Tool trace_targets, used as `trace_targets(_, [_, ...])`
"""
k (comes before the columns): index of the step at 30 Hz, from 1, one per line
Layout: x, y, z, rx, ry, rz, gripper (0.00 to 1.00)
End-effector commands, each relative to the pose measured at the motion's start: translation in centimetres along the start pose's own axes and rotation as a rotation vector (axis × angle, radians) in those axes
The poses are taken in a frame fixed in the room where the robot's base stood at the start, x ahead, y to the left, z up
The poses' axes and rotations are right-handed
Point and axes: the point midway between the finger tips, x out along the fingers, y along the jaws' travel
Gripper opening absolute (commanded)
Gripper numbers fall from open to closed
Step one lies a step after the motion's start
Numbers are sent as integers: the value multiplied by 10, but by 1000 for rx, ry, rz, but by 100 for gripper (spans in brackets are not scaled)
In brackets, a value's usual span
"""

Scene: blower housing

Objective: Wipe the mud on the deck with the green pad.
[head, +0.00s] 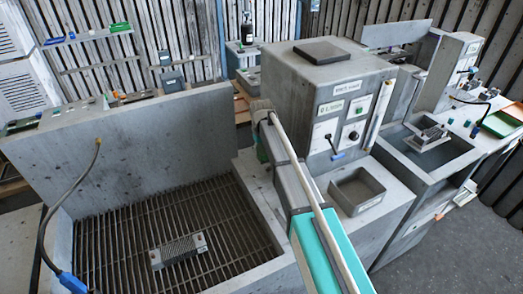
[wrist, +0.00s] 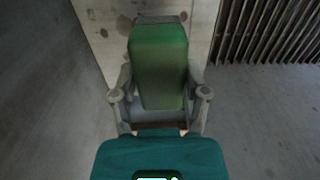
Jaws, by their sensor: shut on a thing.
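The green pad (wrist: 158,62) is held between the two fingers of my gripper (wrist: 160,94) in the wrist view, its far end pointing up the picture. Brown mud spots (wrist: 124,22) show on the pale deck (wrist: 108,52) just beyond and left of the pad. The pad covers part of that deck, so more mud may be hidden. I cannot tell whether the pad touches the deck. In the head view my arm hides most of the gripper; a bit of green (head: 262,153) shows beside it, near the cabinet's left side.
A slatted grate (head: 130,240) with a grey ribbed block (head: 178,250) on it lies left of my arm. A tall back panel (head: 150,140) stands behind it. A control cabinet (head: 320,85) and a square open tray (head: 357,190) are close on the right. A blue-ended hose (head: 72,283) hangs at left.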

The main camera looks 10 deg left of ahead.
Motion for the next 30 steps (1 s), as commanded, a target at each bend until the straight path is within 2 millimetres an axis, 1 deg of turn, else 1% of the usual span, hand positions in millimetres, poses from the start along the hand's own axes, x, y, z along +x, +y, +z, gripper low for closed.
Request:
trace_targets(8, [0,0,0,-1,0,0,21])
trace_targets(17, [11,2,-1,5,0,0,21])
trace_targets(30, [13,1,-1,5,0,0,21])
